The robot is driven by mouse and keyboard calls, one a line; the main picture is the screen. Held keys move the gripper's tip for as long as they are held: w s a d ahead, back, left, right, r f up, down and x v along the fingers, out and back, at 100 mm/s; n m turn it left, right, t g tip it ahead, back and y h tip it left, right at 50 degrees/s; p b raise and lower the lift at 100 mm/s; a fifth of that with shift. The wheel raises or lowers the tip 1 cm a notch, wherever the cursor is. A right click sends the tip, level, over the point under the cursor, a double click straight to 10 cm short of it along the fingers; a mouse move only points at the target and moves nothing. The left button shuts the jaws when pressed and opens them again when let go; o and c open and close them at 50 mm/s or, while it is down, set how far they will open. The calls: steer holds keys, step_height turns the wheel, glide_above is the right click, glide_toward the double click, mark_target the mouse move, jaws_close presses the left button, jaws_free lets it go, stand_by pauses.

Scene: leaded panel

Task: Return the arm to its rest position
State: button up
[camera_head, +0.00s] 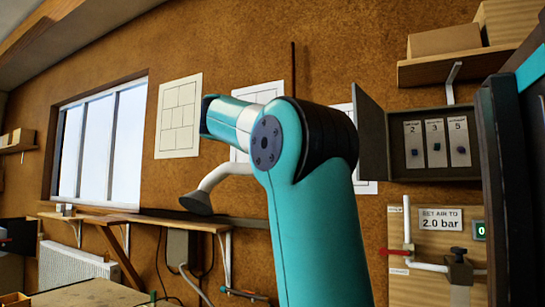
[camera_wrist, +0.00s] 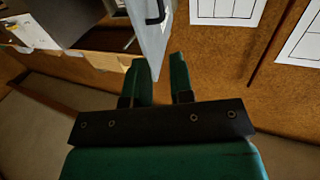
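My teal arm (camera_head: 322,240) rises from the bottom of the head view and bends to the left at a dark joint. My gripper is not clearly visible in that view. In the wrist view, my gripper (camera_wrist: 160,60) has two dark green fingers standing apart with a gap between them. I see nothing gripped. A pale grey panel with a black handle (camera_wrist: 150,35) shows at the fingertips, its lower corner lining up with the gap. I cannot tell how far beyond the fingers it is.
A wall cabinet (camera_head: 436,145) with labels 2, 3 and 5 has its door (camera_head: 370,135) open, right of my arm. A shelf with boxes (camera_head: 444,40) is above. A wall ledge (camera_head: 130,218) with a lamp (camera_head: 200,200) is at left.

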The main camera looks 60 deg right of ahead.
steer(key=shift+w, duration=0.1)
